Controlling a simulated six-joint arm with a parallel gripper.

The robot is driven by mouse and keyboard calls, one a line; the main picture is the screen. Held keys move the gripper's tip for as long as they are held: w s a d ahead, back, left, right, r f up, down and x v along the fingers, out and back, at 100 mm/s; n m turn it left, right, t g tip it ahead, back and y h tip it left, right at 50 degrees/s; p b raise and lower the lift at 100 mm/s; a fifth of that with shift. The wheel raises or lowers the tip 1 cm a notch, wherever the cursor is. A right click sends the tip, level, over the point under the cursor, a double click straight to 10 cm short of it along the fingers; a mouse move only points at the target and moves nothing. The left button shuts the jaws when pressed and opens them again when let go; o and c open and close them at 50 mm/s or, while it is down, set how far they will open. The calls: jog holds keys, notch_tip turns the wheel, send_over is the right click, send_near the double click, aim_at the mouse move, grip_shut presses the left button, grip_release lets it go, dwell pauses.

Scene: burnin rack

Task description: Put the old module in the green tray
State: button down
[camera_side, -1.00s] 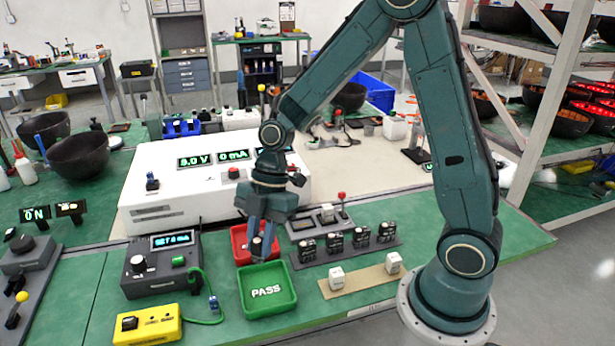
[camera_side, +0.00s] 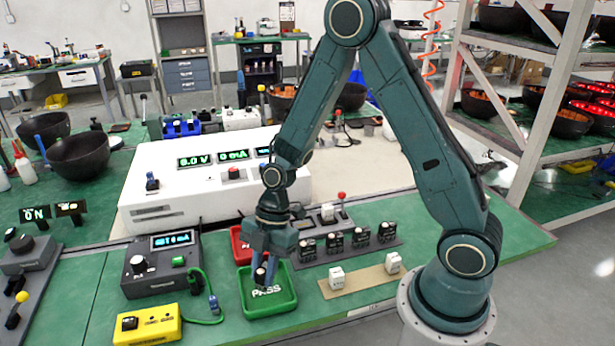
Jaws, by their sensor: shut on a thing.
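My gripper (camera_side: 262,268) points down over the back half of the green tray (camera_side: 272,311), which is marked PASS. It is shut on the old module (camera_side: 261,276), a small dark block with a pale patch. The module is partly hidden between the fingers. It appears low over the tray, just behind the lettering; I cannot tell whether it touches the tray floor.
A red tray (camera_side: 236,246) adjoins the green tray behind it, partly hidden by my gripper. To the right are a dark strip with several black modules (camera_side: 334,242) and a tan strip with two white modules (camera_side: 337,278). A grey control box (camera_side: 160,270) stands left.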

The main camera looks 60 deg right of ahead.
jog(key=shift+f, duration=0.85)
jog(key=shift+f, duration=0.15)
jog(key=c, duration=1.3)
grip_release()
jog(key=v, duration=1.2)
